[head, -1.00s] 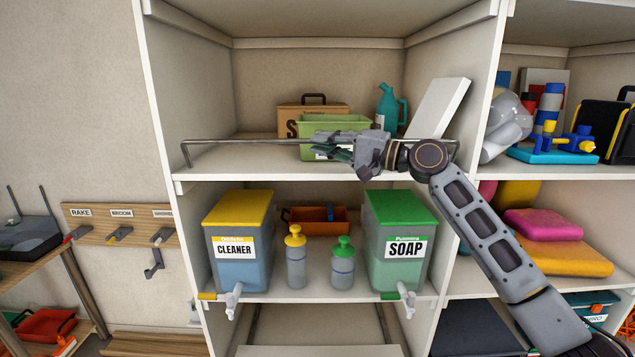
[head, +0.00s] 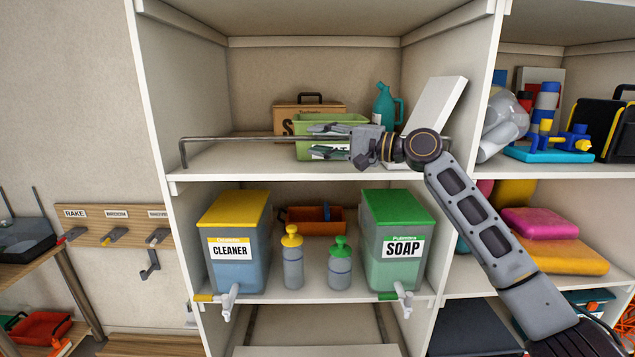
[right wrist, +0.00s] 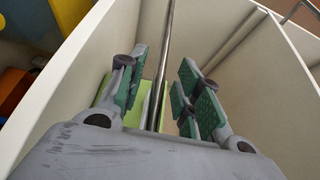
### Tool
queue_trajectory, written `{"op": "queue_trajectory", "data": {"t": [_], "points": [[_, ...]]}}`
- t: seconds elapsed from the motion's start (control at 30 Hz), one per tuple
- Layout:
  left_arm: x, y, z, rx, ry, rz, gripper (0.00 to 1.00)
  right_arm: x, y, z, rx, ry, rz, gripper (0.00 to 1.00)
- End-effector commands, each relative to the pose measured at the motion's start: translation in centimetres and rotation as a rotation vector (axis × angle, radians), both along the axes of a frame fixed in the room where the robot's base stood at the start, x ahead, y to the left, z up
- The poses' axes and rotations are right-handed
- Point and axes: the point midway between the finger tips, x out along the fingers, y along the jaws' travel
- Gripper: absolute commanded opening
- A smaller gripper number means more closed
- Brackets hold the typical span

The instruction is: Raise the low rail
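The low metal rail (head: 240,138) runs along the front edge of the upper shelf, bent down at its left end. My right gripper (head: 328,141) is at the rail, right of its middle, with one finger above and one below. In the right wrist view the rail (right wrist: 165,60) passes between the green-padded fingers of the open gripper (right wrist: 160,92), with gaps on both sides. The gripper hides part of the rail in the head view. My left gripper is not in view.
Behind the rail stand a green bin (head: 303,124), a brown case (head: 290,111), a teal jug (head: 387,105) and a leaning white board (head: 437,103). The cleaner (head: 240,245) and soap (head: 392,245) containers stand on the shelf below. The upper shelf's left part is clear.

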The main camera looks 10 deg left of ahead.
Motion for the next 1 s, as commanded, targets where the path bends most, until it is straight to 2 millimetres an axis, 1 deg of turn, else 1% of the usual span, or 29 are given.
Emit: {"op": "queue_trajectory", "data": {"t": [1.0], "points": [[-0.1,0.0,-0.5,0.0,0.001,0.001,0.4,-1.4,-5.9,-0.1,0.0,0.0,0.0,0.34]]}}
